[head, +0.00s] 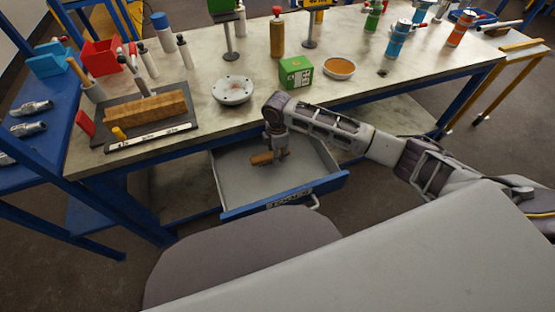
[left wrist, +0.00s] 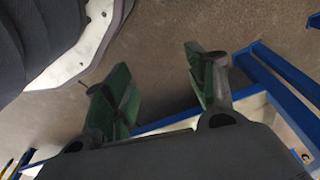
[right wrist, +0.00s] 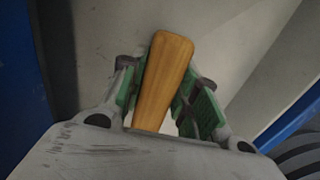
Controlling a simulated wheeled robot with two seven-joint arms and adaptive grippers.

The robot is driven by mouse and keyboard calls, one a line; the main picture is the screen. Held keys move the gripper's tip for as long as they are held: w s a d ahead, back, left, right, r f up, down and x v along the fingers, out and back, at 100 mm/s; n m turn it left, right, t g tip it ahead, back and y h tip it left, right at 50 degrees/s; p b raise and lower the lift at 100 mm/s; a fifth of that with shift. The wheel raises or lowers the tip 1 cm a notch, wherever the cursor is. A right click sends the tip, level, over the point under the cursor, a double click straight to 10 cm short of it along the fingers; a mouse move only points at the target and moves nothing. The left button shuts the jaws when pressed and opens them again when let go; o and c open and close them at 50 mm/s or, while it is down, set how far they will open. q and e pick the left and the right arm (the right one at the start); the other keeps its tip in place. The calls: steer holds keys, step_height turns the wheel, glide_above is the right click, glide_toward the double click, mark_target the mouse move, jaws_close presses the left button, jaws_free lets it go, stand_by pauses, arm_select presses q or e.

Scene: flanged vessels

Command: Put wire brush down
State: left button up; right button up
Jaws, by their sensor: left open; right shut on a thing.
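The wire brush (head: 262,159) shows as a wooden handle in my right gripper (head: 275,150), over the open grey drawer with a blue front (head: 285,197). In the right wrist view the tapered handle (right wrist: 165,75) stands between the green pads of my right gripper (right wrist: 163,88), which is shut on it. I see no bristles. I cannot tell whether the brush touches the drawer floor. My left gripper (left wrist: 155,85) is open and empty in the left wrist view, with bare floor between its fingers. It does not show in the head view.
The workbench top (head: 205,120) is above the drawer. It bears a round flange (head: 232,90), a green box (head: 296,73), an orange-filled bowl (head: 339,67) and a wooden block (head: 145,110) on a dark tray. The visible drawer floor is otherwise clear.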

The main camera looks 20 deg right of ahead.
steer(key=shift+f, duration=0.45)
steer(key=shift+f+b, duration=0.35)
steer(key=shift+f, duration=0.5)
arm_select(q)
steer(key=shift+w+d+r, duration=0.15)
steer(key=shift+d+r, duration=0.1)
steer(key=shift+r, duration=0.55)
steer(key=shift+w+d+r, duration=0.1)
steer(key=shift+d+r, duration=0.1)
steer(key=shift+r, duration=0.6)
arm_select(e)
steer(key=shift+f, duration=0.65)
arm_select(q)
steer(key=shift+f, duration=0.1)
arm_select(e)
steer(key=shift+f, duration=0.1)
arm_select(q)
steer(key=shift+w+a, duration=0.1)
arm_select(e)
steer(key=o, duration=1.2)
steer(key=shift+c, duration=0.2)
